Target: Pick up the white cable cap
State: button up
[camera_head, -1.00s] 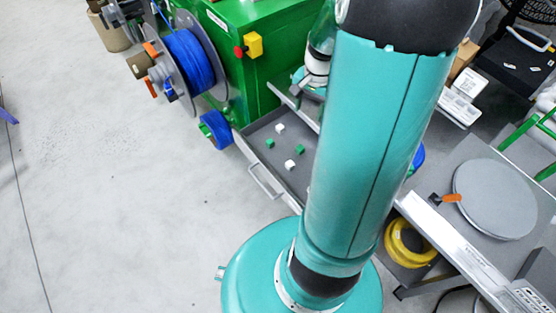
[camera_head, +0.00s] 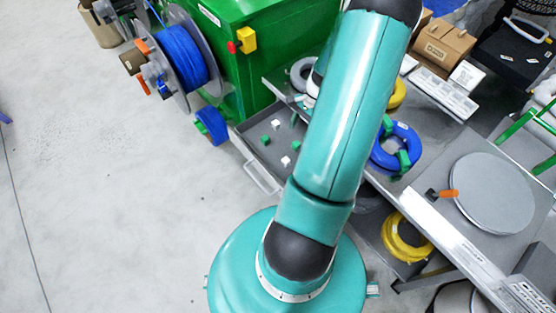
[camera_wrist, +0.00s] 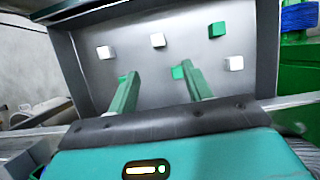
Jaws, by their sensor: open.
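White cable caps lie in an open grey drawer. In the wrist view one white cap (camera_wrist: 105,52) is at the left, a second white cap (camera_wrist: 158,40) at the top middle, and a third white cap (camera_wrist: 234,63) at the right. The head view shows a white cap (camera_head: 286,161) too. My gripper (camera_wrist: 158,74) is open and empty, its two green fingers reaching over the drawer, apart from the white caps. The second white cap appears above the gap between the fingertips. In the head view my arm hides the gripper.
Green caps lie among the white ones: one green cap (camera_wrist: 217,29) at the top and another green cap (camera_wrist: 178,72) beside the right fingertip. The drawer's walls (camera_wrist: 268,45) surround them. A green cabinet (camera_head: 245,40) and blue cable reel (camera_head: 183,58) stand behind the drawer.

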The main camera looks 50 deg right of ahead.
send_over(287, 159)
jog(key=d, duration=0.3)
jog(key=f, duration=0.7)
jog(key=shift+s+a+f, duration=0.2)
jog(key=shift+a+f, duration=0.05)
jog(key=shift+f, duration=0.15)
jog(key=x, duration=0.5)
jog(key=shift+w+a+f, duration=0.1)
jog(key=shift+a+f, duration=0.15)
jog(key=shift+a, duration=0.05)
jog(key=c, duration=1)
